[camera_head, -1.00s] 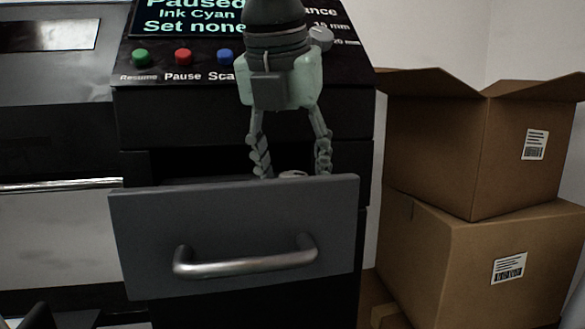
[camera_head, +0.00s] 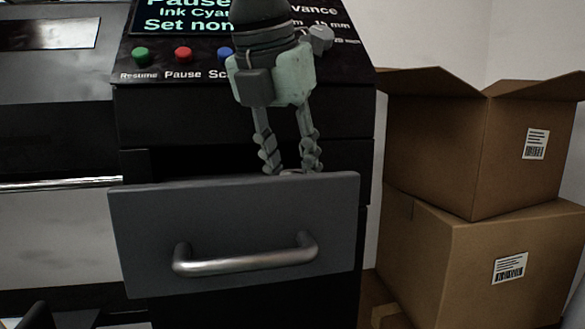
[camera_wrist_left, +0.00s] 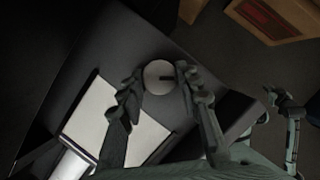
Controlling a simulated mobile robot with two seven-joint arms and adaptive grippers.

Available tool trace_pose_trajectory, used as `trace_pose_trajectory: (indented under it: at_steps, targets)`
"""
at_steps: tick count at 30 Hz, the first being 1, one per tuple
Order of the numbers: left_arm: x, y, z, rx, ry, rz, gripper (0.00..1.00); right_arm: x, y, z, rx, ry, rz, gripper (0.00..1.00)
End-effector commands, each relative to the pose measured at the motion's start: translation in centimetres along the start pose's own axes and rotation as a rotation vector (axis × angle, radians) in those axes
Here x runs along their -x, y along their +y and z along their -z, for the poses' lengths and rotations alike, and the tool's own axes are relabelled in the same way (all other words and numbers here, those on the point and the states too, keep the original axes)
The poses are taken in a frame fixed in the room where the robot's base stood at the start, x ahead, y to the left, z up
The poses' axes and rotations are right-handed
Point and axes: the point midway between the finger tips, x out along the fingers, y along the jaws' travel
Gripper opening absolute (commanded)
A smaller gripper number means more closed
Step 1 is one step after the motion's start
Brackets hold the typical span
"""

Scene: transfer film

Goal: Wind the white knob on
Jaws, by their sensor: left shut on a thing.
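The white knob (camera_wrist_left: 154,78) is a pale round disc with a dark mark on it, in the left wrist view. My left gripper (camera_head: 291,168) reaches down behind the front of the open grey drawer (camera_head: 150,225). Its two fingers (camera_wrist_left: 160,84) are on opposite sides of the knob and shut on it. In the head view the drawer front and fingers hide nearly all of the knob. My right gripper (camera_wrist_left: 284,98) shows small at the right of the left wrist view, away from the knob; its opening is unclear.
The control panel above has green (camera_head: 141,55), red (camera_head: 183,54) and blue buttons, a grey dial (camera_head: 320,39) and a screen (camera_head: 185,17) reading "Paused". Cardboard boxes (camera_head: 450,150) are stacked at the right. A pale sheet (camera_wrist_left: 95,115) lies near the knob.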

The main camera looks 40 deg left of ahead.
Motion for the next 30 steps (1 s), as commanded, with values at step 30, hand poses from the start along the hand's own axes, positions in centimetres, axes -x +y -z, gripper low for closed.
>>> trace_pose_trajectory:
  at_steps: [30]
  targets:
    - [0.0,0.2,0.0,-0.303,0.001,0.125,0.05,-1.2,-0.8,-0.6,-0.010,-0.012,0.017,0.00]
